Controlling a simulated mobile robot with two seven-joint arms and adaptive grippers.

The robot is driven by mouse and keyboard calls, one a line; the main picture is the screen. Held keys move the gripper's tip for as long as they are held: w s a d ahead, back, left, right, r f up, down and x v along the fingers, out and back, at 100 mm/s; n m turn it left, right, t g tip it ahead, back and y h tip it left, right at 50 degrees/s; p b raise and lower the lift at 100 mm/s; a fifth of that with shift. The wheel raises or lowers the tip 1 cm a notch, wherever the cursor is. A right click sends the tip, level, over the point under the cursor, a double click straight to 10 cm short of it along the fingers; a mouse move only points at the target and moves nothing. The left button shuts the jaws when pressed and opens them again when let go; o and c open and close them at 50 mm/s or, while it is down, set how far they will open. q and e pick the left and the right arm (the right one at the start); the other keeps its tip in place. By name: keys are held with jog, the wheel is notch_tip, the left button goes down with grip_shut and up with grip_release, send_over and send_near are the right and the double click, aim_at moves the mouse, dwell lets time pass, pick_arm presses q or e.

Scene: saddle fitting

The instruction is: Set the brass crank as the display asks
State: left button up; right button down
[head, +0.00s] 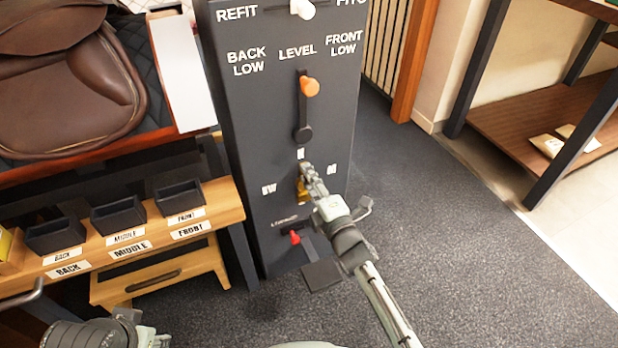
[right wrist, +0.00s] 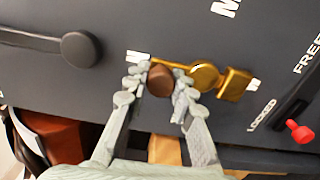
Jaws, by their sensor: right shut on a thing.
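The brass crank (head: 301,190) is on the front of a dark panel post (head: 262,130), below the LEVEL lever. My right gripper (head: 306,172) is shut on the crank's brown knob (right wrist: 160,80), which sits between the fingertips in the right wrist view. The crank's brass hub (right wrist: 204,75) shows beside the fingers. In the head view the knob end lies above the hub, toward the top white mark (head: 300,153). Other white marks sit left and right of the crank, too small to read surely. My left arm shows at the bottom left edge; its fingers cannot be made out.
The orange-knobbed LEVEL lever (head: 309,87) points up. A red-knobbed lever (head: 295,237) is low on the post, near a LOCKED label. Left stand a saddle (head: 65,75) and a wooden bench (head: 150,240) with labelled black bins. Carpet (head: 440,250) is clear at right.

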jog(key=c, duration=1.3)
grip_release()
jog(key=shift+s, duration=0.1)
jog(key=v, duration=1.2)
